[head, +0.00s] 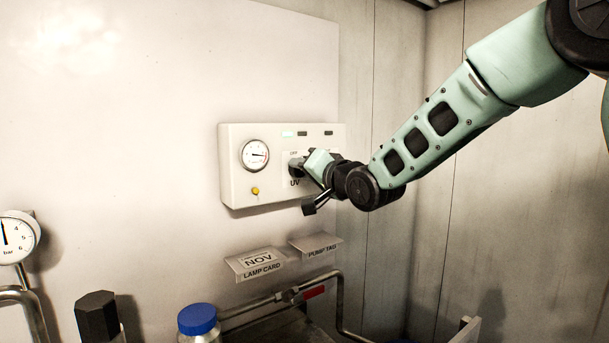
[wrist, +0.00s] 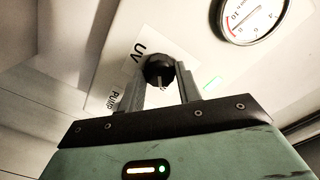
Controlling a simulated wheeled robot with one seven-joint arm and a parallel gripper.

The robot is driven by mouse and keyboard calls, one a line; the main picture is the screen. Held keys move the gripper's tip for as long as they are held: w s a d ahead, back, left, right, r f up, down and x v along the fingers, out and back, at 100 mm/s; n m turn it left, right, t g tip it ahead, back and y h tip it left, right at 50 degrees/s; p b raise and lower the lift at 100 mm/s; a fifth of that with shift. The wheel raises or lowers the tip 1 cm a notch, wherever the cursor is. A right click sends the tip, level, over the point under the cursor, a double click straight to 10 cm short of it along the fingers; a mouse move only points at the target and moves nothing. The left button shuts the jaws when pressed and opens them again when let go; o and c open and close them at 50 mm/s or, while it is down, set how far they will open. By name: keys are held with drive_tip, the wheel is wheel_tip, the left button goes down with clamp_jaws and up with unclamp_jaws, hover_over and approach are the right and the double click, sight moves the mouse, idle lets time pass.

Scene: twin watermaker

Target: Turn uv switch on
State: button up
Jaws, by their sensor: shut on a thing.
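The UV switch is a round black knob (wrist: 159,70) on a white label reading "UV" in the wrist view. It sits on the pale control box (head: 236,186) on the wall in the head view. My gripper (wrist: 160,82) is shut on the knob, with one finger on each side of it. A light pointer line shows on the knob's face. In the head view my gripper (head: 301,164) is at the box front, and it hides most of the knob and part of the label.
The box also carries a round gauge (head: 255,155), a yellow button (head: 255,191) and small indicator windows, one lit pale green (head: 288,134). Below are a lamp card holder (head: 260,263), a pump tag holder (head: 316,246), pipes and a blue-capped bottle (head: 198,319).

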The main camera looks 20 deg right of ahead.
drive_tip(key=shift+m, duration=0.6)
drive_tip(key=o, duration=1)
drive_tip(key=shift+s, duration=0.1)
drive_tip(key=b+v, duration=0.3)
drive_tip(key=v, duration=1.4)
drive_tip(key=shift+s, duration=0.1)
